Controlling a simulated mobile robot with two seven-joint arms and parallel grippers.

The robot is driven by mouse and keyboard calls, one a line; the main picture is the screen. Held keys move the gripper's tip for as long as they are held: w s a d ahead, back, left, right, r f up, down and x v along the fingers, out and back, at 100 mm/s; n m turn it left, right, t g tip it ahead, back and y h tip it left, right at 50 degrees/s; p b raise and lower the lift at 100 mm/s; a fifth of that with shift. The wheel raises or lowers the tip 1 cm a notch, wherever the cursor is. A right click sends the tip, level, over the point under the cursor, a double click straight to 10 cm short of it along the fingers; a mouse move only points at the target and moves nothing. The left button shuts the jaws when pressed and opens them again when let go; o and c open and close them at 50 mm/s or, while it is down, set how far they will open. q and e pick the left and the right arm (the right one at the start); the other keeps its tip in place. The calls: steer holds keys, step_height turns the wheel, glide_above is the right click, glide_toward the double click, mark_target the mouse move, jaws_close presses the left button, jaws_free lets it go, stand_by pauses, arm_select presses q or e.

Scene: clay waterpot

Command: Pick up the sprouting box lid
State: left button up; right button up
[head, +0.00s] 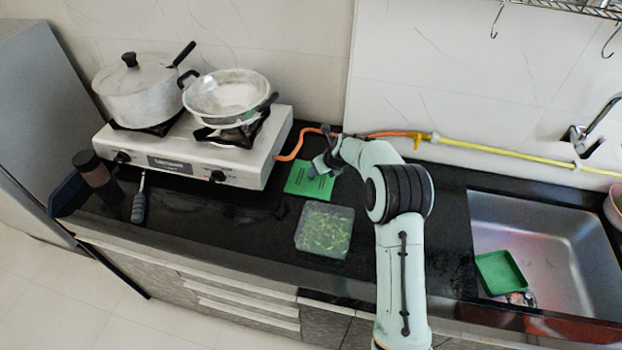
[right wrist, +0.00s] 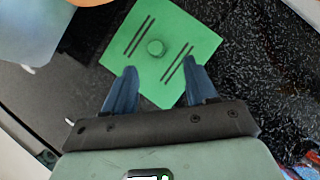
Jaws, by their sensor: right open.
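The sprouting box lid is a flat green square (head: 305,186) with dark slots and a small round knob. It lies on the black counter beside the stove. In the right wrist view the lid (right wrist: 183,32) shows its knob (right wrist: 156,47) just beyond my fingertips, between their lines. My right gripper (head: 322,168) is over the lid's far right part; its two blue fingers (right wrist: 160,78) are apart with nothing between them. The clear sprouting box (head: 323,230) with green sprouts stands in front of the lid, uncovered. My left gripper is not in view.
A white gas stove (head: 225,160) with a lidded pot (head: 138,90) and a pan (head: 228,93) stands left of the lid. An orange hose (head: 296,146) runs behind it. A sink (head: 540,235) with a green tray (head: 500,272) is at the right.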

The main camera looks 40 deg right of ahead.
steer(key=x, duration=0.7)
steer(key=shift+w+a+f+p, duration=0.1)
steer(key=shift+w+a+p, duration=0.1)
steer(key=shift+w+p, duration=0.15)
steer(key=shift+s, duration=0.15)
jaws_close()
